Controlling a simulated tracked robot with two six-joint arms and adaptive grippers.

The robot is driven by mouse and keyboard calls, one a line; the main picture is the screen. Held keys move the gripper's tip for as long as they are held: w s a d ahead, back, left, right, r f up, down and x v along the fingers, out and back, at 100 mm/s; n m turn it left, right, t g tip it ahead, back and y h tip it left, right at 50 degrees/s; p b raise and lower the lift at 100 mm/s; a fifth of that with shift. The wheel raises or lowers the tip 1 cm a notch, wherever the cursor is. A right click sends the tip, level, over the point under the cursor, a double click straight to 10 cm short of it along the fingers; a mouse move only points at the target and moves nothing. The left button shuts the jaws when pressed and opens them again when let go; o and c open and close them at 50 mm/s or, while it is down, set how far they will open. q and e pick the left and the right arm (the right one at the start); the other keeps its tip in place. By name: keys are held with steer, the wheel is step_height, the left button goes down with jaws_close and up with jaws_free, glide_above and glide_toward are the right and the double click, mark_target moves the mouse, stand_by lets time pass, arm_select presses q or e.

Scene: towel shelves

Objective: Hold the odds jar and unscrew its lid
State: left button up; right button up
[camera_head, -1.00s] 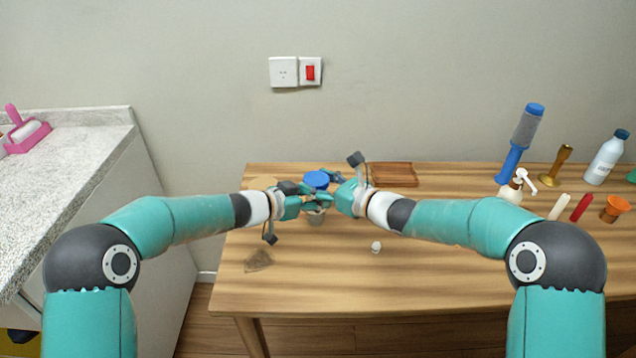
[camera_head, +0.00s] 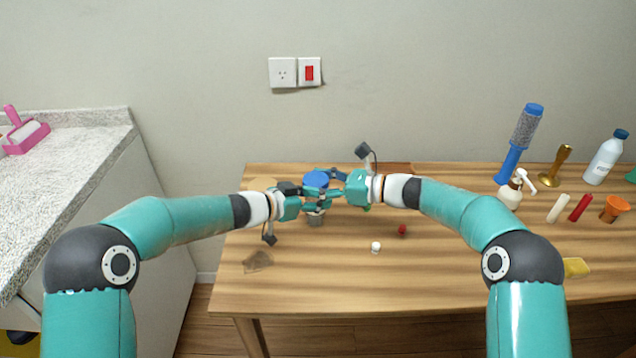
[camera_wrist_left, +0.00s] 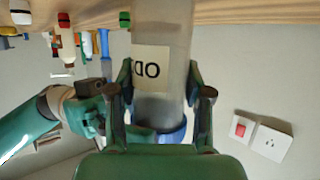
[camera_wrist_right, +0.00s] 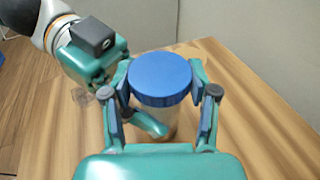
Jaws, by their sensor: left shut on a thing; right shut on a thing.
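The odds jar is a clear, greyish jar (camera_wrist_left: 165,85) with a pale label reading "OD" and a blue lid (camera_wrist_right: 160,78). In the head view its lid (camera_head: 317,179) shows above the grippers and its base (camera_head: 316,220) below. My left gripper (camera_wrist_left: 160,95) is shut on the jar body just below the lid. My right gripper (camera_wrist_right: 163,88) is shut on the lid, with one finger at each side. The lid sits on the jar. The fingers hide part of the jar in the head view.
A small white piece (camera_head: 376,247) and a small red piece (camera_head: 402,230) lie on the wooden table (camera_head: 330,285). A brown tray (camera_head: 398,168) is behind my right wrist. A soap pump (camera_head: 510,192), an orange cup (camera_head: 615,208) and a yellow item (camera_head: 576,267) are at right.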

arm_select(q)
steer(key=shift+s+f, duration=0.1)
steer(key=shift+f, duration=0.2)
arm_select(e)
steer(key=shift+r+n+g+y, duration=0.3)
steer(key=shift+n+g, duration=0.2)
steer(key=shift+g, duration=0.2)
steer(key=o, duration=1.5)
arm_select(q)
steer(key=shift+r, duration=0.1)
arm_select(e)
steer(key=shift+f, duration=0.15)
steer(key=shift+t, duration=0.3)
steer(key=shift+s+m+t+h, duration=0.15)
steer(key=shift+m+t+h, duration=0.45)
steer(key=shift+m+t, duration=0.55)
arm_select(q)
steer(key=shift+r, duration=0.1)
arm_select(e)
steer(key=shift+m+t+h, duration=0.3)
steer(key=shift+m+t, duration=0.05)
steer(key=shift+t, duration=0.2)
